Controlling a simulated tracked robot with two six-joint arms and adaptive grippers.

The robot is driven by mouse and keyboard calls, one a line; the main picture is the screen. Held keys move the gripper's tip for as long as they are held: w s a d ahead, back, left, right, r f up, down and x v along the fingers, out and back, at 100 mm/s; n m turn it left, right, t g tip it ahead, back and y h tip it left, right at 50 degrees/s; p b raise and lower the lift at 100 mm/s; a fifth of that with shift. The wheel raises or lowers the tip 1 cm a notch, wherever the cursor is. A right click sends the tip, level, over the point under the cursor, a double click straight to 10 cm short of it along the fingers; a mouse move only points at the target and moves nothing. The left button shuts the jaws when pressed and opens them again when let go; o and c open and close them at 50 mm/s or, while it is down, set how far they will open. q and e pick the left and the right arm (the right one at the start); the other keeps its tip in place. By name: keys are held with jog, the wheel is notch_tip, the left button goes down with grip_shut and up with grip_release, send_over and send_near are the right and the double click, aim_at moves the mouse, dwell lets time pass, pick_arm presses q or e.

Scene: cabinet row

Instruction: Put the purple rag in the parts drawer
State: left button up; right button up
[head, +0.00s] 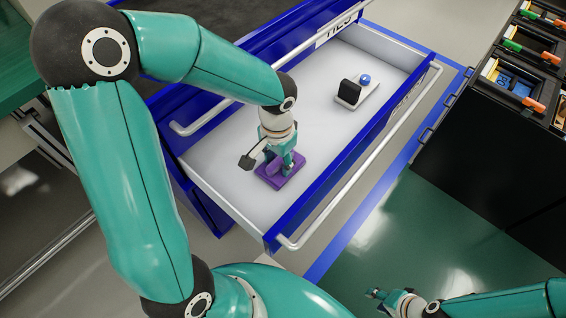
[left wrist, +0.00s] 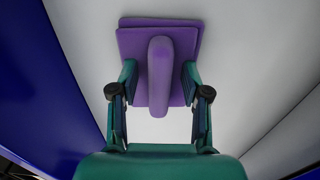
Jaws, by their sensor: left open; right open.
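The purple rag (head: 276,176) lies flat on the floor of the open drawer (head: 222,178), near its front left part. In the left wrist view the rag (left wrist: 183,38) is a folded square pad with a raised ridge along its middle. My left gripper (head: 283,162) is inside the drawer, right over the rag. In the left wrist view its open fingers (left wrist: 159,88) stand on either side of the ridge, with gaps visible. My right gripper (head: 384,299) is open and empty, low at the bottom right, outside the drawer.
A small white device (head: 356,95) with a black block and a blue knob sits toward the drawer's far right. Its bar handle (head: 350,180) runs along the front. A black cabinet (head: 480,140) with bins of coloured parts stands at the right. Green floor lies between.

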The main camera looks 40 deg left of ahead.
aim_at(278, 160)
pick_arm(q)
notch_tip(278, 160, up, 12)
jog(key=p, duration=0.3)
jog(key=shift+p, duration=0.3)
